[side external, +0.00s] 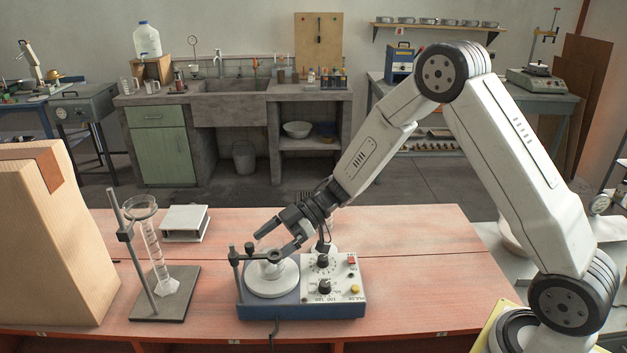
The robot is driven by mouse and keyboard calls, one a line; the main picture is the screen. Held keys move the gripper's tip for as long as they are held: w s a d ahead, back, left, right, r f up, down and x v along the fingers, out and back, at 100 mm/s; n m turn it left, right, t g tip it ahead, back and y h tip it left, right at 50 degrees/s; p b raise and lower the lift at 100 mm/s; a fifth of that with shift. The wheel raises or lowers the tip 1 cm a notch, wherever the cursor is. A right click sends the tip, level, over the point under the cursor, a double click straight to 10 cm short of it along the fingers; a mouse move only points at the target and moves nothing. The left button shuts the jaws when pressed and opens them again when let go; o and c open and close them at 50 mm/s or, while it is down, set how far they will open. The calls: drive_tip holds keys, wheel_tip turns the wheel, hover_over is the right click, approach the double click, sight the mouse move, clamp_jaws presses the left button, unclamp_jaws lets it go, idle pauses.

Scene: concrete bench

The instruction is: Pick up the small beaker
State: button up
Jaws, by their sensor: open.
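My gripper (268,246) is open and points down to the left over the blue-and-white stirrer hotplate (345,285). Its fingers are spread just above the hotplate's round pale top plate (272,287).
A dark clamp post (237,270) rises at the hotplate's left edge. A ring stand (133,250) with a glass cylinder (158,255) stands left of it. Bench right of the hotplate is clear.

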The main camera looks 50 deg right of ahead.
drive_tip(key=shift+c, duration=0.2)
drive_tip(key=c, duration=1.1)
drive_tip(key=shift+r, duration=0.15)
wheel_tip(320, 180, up, 10)
idle(0.5)
